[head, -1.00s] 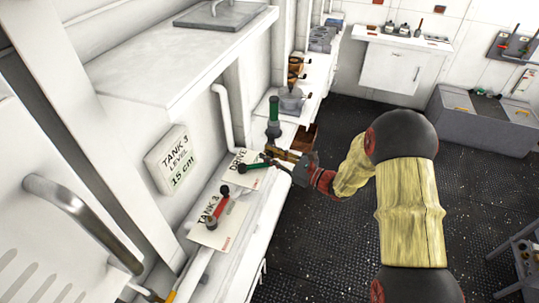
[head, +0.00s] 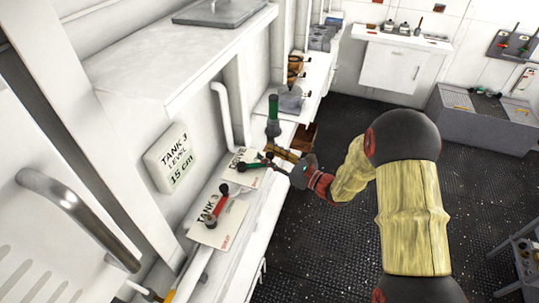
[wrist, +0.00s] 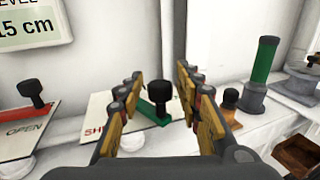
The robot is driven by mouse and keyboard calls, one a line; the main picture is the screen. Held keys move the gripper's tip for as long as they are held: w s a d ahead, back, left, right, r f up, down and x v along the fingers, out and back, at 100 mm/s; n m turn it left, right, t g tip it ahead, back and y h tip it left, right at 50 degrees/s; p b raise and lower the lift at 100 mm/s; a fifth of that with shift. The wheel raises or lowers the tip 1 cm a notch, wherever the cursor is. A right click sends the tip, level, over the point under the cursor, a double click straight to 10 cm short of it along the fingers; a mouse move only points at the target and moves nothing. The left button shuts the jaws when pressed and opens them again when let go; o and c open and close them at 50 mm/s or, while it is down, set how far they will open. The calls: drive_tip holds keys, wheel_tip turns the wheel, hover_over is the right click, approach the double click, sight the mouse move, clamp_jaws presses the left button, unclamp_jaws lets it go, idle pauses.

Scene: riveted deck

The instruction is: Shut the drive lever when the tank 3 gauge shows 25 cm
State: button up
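The tank 3 gauge (head: 172,158) on the wall at the left reads 15 cm; the wrist view shows part of it (wrist: 30,25). The drive lever (head: 254,164) has a green arm and a black knob and sits on a white plate. In the wrist view the drive lever (wrist: 154,113) shows with its black knob between my fingers. My gripper (head: 279,160) is open around the knob, with gaps on both sides; the wrist view shows its two fingers (wrist: 158,100) apart. A red lever (head: 217,208) sits on the tank 3 plate nearer the camera.
A green-handled upright post (head: 273,118) stands just beyond the drive lever. A brown open box (head: 304,137) is beside the counter. A grey cabinet (head: 478,122) stands at the right. The dark floor between is clear.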

idle(0.3)
drive_tip(key=v, duration=1.2)
idle(6.5)
